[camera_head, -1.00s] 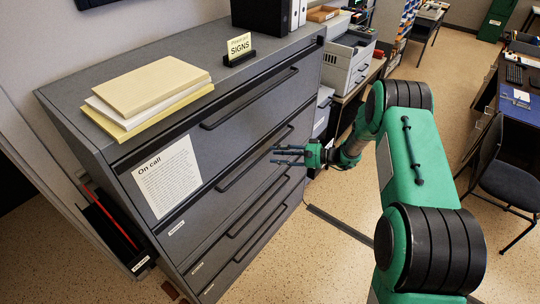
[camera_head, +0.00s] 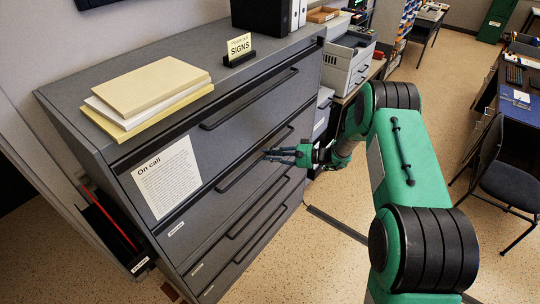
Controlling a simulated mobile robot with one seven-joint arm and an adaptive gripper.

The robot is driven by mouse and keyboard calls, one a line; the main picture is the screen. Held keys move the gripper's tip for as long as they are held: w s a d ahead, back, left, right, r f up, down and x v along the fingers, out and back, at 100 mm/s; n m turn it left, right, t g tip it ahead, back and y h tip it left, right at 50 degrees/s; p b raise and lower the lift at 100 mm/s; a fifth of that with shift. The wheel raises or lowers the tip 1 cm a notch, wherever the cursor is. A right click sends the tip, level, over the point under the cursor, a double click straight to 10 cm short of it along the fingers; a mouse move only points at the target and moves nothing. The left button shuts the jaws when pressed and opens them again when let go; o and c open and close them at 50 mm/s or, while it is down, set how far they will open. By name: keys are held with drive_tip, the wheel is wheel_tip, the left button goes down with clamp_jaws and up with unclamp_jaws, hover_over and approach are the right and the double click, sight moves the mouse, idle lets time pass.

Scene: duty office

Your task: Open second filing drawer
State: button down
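The grey filing cabinet (camera_head: 108,146) stands at the left with several wide drawers, all looking flush. The second drawer (camera_head: 205,215) is the one below the top drawer, with a long dark bar handle (camera_head: 238,174). My gripper (camera_head: 267,154) is at the right half of this handle, fingers pointing left at it. The dark fingertips overlap the handle in the picture, one a little above the other. I cannot tell whether they touch it or have closed on it.
An "On call" notice (camera_head: 168,177) covers part of the drawer fronts at left. The floor (camera_head: 310,262) in front is mostly clear. A dark chair (camera_head: 502,180) stands at right.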

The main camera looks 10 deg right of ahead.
drive_tip(key=shift+s+d, duration=0.1)
drive_tip(key=s+d+b, duration=0.2)
drive_tip(key=s+d, duration=2.4)
drive_tip(key=shift+s+d, duration=0.3)
drive_tip(key=shift+s, duration=0.05)
drive_tip(key=shift+f, duration=0.1)
drive_tip(key=c, duration=1.6)
unclamp_jaws()
drive_tip(key=v, duration=1.2)
